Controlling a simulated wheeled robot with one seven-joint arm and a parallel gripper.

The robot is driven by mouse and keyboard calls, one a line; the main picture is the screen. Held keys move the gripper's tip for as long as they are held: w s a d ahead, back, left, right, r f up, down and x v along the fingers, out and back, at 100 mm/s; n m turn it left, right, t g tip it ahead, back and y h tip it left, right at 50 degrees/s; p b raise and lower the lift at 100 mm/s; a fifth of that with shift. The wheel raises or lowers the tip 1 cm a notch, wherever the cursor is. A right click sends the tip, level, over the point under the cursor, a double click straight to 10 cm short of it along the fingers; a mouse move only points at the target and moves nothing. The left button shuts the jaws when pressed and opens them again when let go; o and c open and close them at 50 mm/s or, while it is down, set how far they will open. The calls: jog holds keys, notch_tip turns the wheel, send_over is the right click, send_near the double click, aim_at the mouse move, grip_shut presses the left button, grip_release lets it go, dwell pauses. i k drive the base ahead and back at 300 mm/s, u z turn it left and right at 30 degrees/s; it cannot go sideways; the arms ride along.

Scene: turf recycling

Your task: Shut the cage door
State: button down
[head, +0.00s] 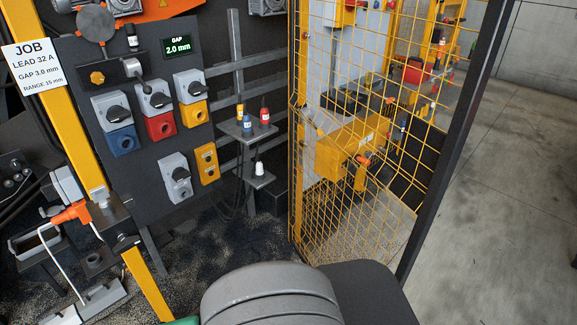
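The cage door appears to be the yellow wire-mesh panel (400,100) on the right in the head view. It stands upright and at an angle to me, with a yellow edge on its left and a dark post (455,140) along its right. A yellow box (345,147) with an orange knob shows at the mesh, at mid height. I cannot tell whether the box is on the door or behind it, or how far the door stands from its frame. My gripper is not in view.
A dark control panel (145,210) with coloured switches stands left; its display (178,47) reads GAP 2.0 mm. A job sign (33,67) reads GAP 3.0 mm. Small shelves (236,130) hold little bottles. Bare concrete floor (510,240) lies open right of the dark post.

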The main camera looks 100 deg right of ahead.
aim_at(428, 156)
jog(key=u, duration=0.1)
jog(key=k, duration=2.9)
jog(key=z, duration=1.85)
jog(key=k, duration=0.5)
jog(key=u, duration=1.35)
jog(key=i, duration=0.25)
